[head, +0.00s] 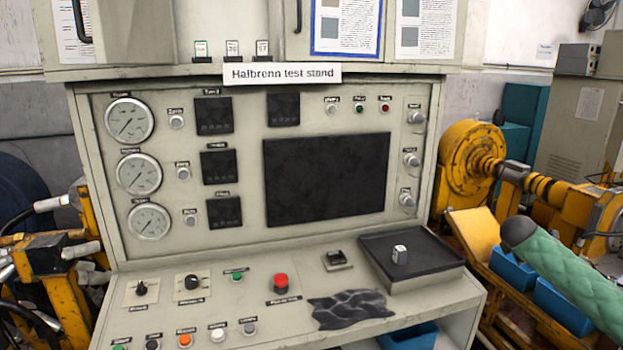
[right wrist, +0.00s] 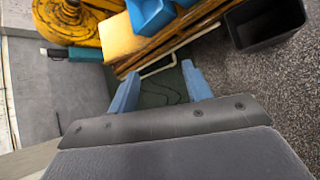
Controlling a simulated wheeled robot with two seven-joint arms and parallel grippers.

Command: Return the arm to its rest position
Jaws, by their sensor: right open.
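My right gripper (right wrist: 158,84) shows in the right wrist view with its two blue fingers spread apart. Nothing is between the fingertips; behind them are a dark green patch of floor and a pale frame. The right gripper does not show in the head view. My left gripper and left arm are in neither view. The test stand (head: 230,255) with its gauges, dark screen and sloping control panel fills the head view. No gripper is near or touching it there.
A black tray (head: 440,278) on the stand holds a small pale block (head: 400,255). A green quilted cylinder with a dark end (head: 570,265) juts in from the right. Yellow machinery (head: 470,165) and blue bins stand right. A black bin (right wrist: 240,38) sits on speckled floor.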

